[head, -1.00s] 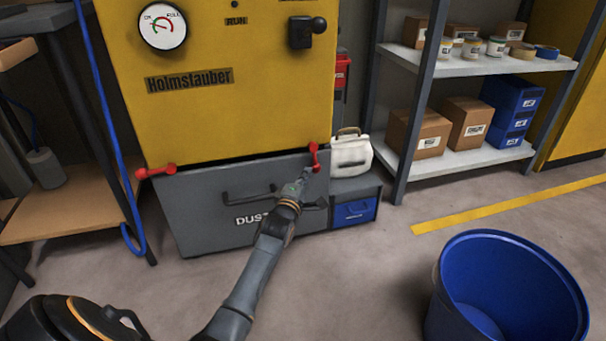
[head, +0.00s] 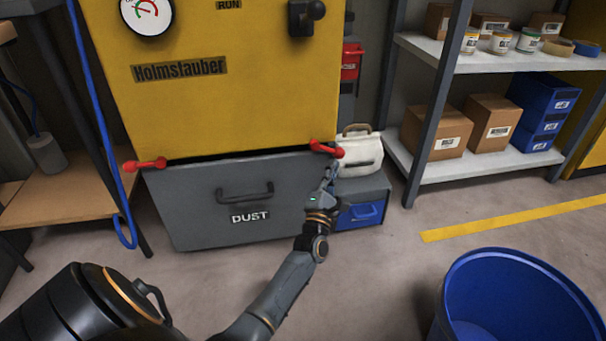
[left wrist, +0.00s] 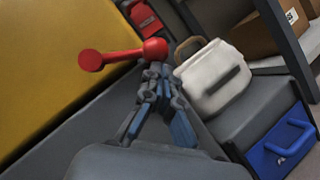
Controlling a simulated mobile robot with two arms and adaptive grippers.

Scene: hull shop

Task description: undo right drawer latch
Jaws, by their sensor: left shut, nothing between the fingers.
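The right drawer latch (head: 326,148) is a red lever with a ball end, at the top right corner of the grey dust drawer (head: 205,205). It lies nearly sideways, its ball toward the right. In the left wrist view the latch (left wrist: 122,55) shows close up, just beyond my fingertips. My left gripper (head: 332,170) is shut and empty, its tips just below the ball end; I cannot tell if they touch. It also shows in the left wrist view (left wrist: 164,75). The red left latch (head: 145,165) also lies sideways. My right gripper is not in view.
A white canister (head: 358,153) stands on a grey box with a blue drawer (head: 360,214), close right of the gripper. A blue tub (head: 515,290) stands at lower right. A blue hose (head: 100,125) hangs at left. Open floor lies before the drawer.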

